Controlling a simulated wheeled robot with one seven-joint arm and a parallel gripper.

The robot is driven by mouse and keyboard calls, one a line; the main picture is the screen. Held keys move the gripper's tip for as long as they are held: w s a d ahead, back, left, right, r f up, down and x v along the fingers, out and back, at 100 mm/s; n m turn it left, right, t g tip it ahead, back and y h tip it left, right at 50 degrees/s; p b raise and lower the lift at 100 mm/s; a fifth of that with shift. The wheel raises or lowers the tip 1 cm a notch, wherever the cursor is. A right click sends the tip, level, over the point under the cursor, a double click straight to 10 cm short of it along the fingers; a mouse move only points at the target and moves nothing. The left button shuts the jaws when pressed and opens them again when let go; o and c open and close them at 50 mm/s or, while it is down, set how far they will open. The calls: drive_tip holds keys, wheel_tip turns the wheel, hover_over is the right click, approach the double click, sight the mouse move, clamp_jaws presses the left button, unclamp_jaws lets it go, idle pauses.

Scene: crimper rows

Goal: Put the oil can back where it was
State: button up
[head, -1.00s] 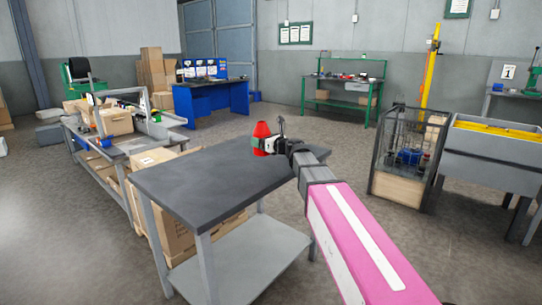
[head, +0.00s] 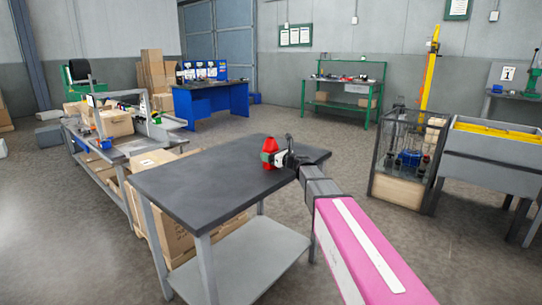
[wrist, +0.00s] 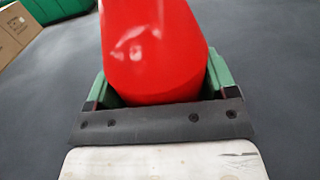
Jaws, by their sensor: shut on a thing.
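The red oil can (head: 269,147) is at the far right part of the dark-topped table (head: 195,188) in the head view. My gripper (head: 275,158) is shut on it. In the wrist view the red can (wrist: 155,50) fills the middle, between the green fingers of my gripper (wrist: 160,88). The can looks upright in the head view. Its base is partly behind my gripper, and I cannot tell whether it touches the table top.
The rest of the dark table top is bare. A grey workbench with cardboard boxes (head: 115,123) stands to the left. A blue desk (head: 212,98) and a green bench (head: 343,100) stand behind. A wire cage (head: 404,160) is to the right.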

drive_tip(key=o, duration=1)
drive_tip(key=shift+f, duration=0.1)
drive_tip(key=shift+s+d, duration=0.25)
drive_tip(key=v, duration=1.1)
drive_tip(key=shift+s+d, duration=0.1)
